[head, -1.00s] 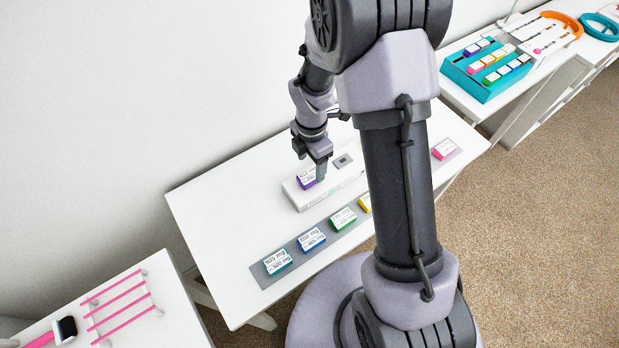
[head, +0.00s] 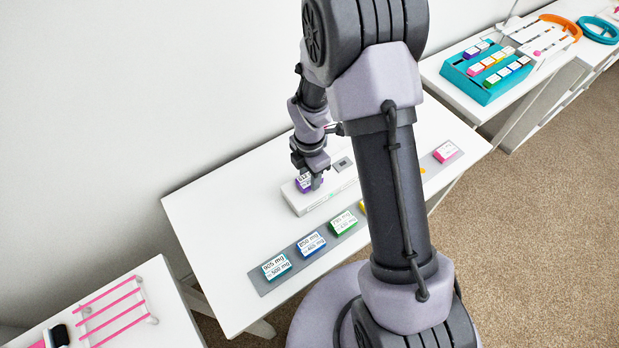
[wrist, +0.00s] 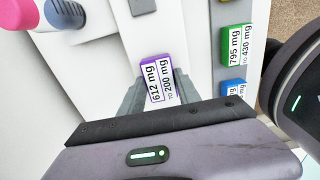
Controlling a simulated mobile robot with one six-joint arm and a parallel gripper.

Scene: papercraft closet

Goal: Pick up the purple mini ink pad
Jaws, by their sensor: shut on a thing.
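The purple mini ink pad (head: 305,185) has a white label with black print and sits at the white scale-like block (head: 335,198) on the middle table. It also shows in the wrist view (wrist: 159,79), label facing up, between the two grey fingers. My gripper (head: 312,180) is shut on the purple ink pad, one finger on each side. The fingers hide part of the pad, and I cannot tell whether its underside still touches the block.
A grey strip (head: 328,241) in front carries teal (head: 276,266), blue (head: 311,244) and green (head: 343,223) pads. A pink pad (head: 445,151) lies at its right end. A teal organiser (head: 484,92) stands on the right table. The middle table's left part is clear.

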